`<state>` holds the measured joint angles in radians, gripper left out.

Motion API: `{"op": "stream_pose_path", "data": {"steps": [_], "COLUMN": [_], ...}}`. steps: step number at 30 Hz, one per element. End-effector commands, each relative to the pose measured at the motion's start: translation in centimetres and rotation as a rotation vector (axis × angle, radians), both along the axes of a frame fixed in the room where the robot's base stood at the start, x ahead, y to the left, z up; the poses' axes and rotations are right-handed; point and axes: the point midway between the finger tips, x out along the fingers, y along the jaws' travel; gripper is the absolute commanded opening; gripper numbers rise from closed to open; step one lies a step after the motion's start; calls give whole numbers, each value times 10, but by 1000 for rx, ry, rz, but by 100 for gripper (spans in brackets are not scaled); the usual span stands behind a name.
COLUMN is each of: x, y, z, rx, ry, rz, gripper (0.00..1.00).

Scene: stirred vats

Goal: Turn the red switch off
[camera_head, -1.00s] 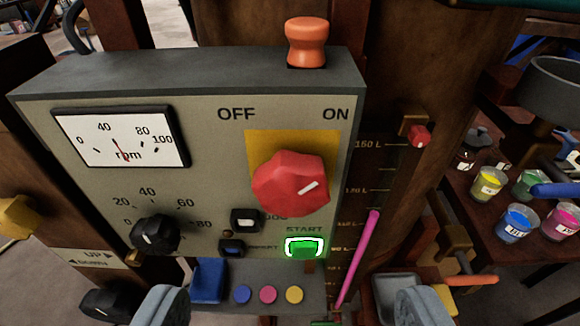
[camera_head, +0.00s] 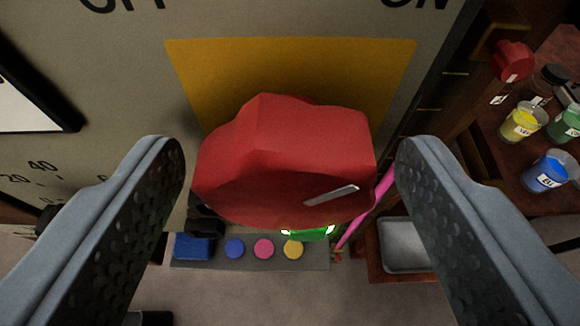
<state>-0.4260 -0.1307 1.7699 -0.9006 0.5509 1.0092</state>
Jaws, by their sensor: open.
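The red switch (camera_head: 285,160) is a large faceted knob on a yellow plate (camera_head: 290,60) on the grey panel. Its white mark lies on its lower right face and slants up to the right. The OFF label is cut off at the upper left, and the ON label (camera_head: 415,4) at the upper right. My gripper (camera_head: 288,165) is open, with one finger on each side of the knob. Small gaps show between the fingertips and the knob, and I cannot tell how deep they reach around it.
The lit green start button (camera_head: 308,233) is mostly hidden under the knob. A dial (camera_head: 30,95) is at the left edge. A shelf (camera_head: 210,264) with coloured discs lies below. At right are a red knob (camera_head: 513,60), paint jars (camera_head: 523,122) and a grey tray (camera_head: 402,245).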

Motion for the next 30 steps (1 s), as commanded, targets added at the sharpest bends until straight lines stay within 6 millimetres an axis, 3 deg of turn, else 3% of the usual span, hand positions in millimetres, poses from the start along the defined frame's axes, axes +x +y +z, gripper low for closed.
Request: {"op": "stream_pose_path", "data": {"steps": [2,9,20,30], "x": [0,0,0,0], "y": [0,0,1,3], "z": [0,0,0,0], "rx": [0,0,-55,-298], "ry": [0,0,3,10], "rz": [0,0,0,0], "gripper": [67,22,22,22]}}
